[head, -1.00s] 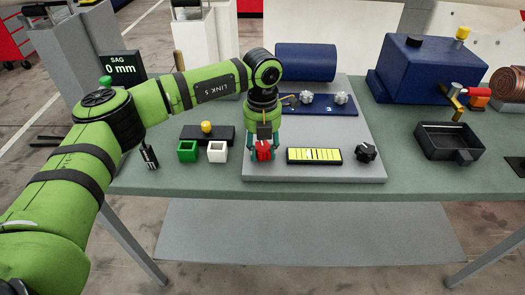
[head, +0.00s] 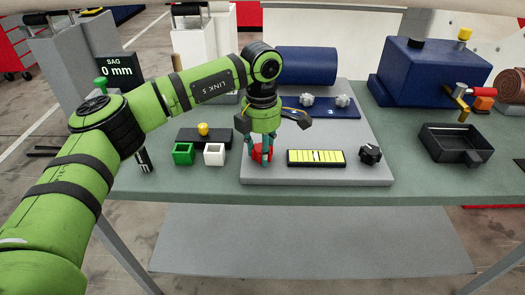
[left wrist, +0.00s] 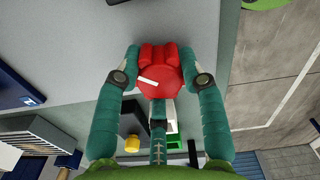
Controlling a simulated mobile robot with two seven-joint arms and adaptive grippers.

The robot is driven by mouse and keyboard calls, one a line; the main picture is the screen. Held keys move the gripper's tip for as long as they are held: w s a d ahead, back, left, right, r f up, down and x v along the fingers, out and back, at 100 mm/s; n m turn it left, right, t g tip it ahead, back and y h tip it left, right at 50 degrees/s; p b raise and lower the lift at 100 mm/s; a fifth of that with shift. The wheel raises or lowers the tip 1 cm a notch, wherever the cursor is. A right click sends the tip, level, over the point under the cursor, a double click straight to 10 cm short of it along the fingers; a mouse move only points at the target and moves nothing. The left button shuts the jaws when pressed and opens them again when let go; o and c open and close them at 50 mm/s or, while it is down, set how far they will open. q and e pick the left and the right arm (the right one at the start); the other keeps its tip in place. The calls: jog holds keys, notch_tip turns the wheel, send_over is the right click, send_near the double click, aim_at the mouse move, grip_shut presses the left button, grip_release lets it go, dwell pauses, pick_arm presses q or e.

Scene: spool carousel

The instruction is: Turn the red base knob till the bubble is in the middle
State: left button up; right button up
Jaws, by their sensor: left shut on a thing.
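The red base knob (head: 262,153) sits at the front left of a grey plate (head: 340,115) on the table. My left gripper (head: 260,150) comes down on it from above, with its teal fingers around it. In the left wrist view the red knob (left wrist: 159,75) has a white pointer mark, and the fingers press on it from both sides. The yellow level vial (head: 317,157) lies right of the knob, with dark lines across it. A paler patch shows near its middle, but it is too small to place exactly. My right gripper is out of view.
A black knob (head: 370,153) stands right of the vial. Green (head: 183,153) and white (head: 214,154) open boxes stand left of the red knob. A blue roll (head: 306,65) lies behind. A black tray (head: 456,144) is at the right. A sign (head: 119,68) reads SAG 0 mm.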

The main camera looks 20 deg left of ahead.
aim_at(260, 148)
pick_arm(q)
jog(key=shift+s+a+f+m, duration=0.1)
jog(key=shift+s+f+m, duration=0.15)
jog(key=shift+m, duration=0.65)
jog(key=o, duration=1.2)
jog(key=shift+a, duration=0.1)
jog(key=shift+c, duration=0.2)
jog(key=shift+w+a+r, duration=0.1)
jog(key=shift+r, duration=0.1)
jog(key=shift+r, duration=0.25)
notch_tip(260, 148, up, 11)
jog(key=shift+r, duration=0.2)
